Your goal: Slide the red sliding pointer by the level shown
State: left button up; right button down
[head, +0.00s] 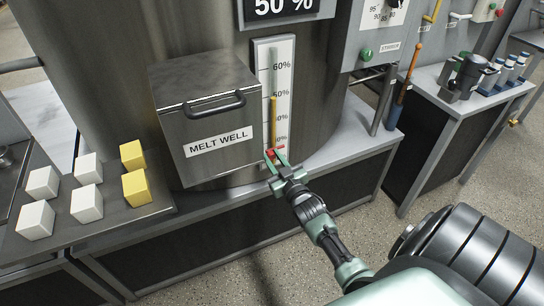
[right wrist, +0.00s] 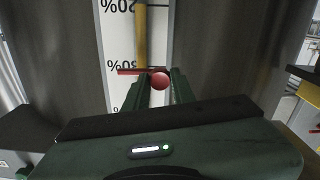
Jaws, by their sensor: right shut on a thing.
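The red sliding pointer (head: 270,153) is low on a white upright scale (head: 287,62) with percent marks, below a yellow column (head: 273,118). In the right wrist view its round red knob (right wrist: 160,81) sits between my fingertips, and a thin red bar reaches left across the scale near an upside-down percent label. My right gripper (head: 276,158) is shut on the pointer; its two green fingers also show in the right wrist view (right wrist: 159,88). A dark display (head: 285,6) above the scale reads 50 %. My left gripper is not in view.
A metal box labelled MELT WELL (head: 217,142) with a dark handle stands just left of the scale. White and yellow cubes (head: 136,188) lie on the counter at left. A grey control box (head: 378,40) hangs at right. The counter right of the scale (head: 345,135) is clear.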

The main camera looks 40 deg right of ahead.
jog(key=c, duration=1.2)
grip_release()
jog(key=shift+r, duration=0.15)
jog(key=shift+o, duration=0.2)
jog(key=shift+s, duration=0.15)
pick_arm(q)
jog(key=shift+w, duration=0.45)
pick_arm(e)
jog(key=v, duration=0.7)
jog(key=shift+s, duration=0.25)
jog(key=shift+a, duration=0.1)
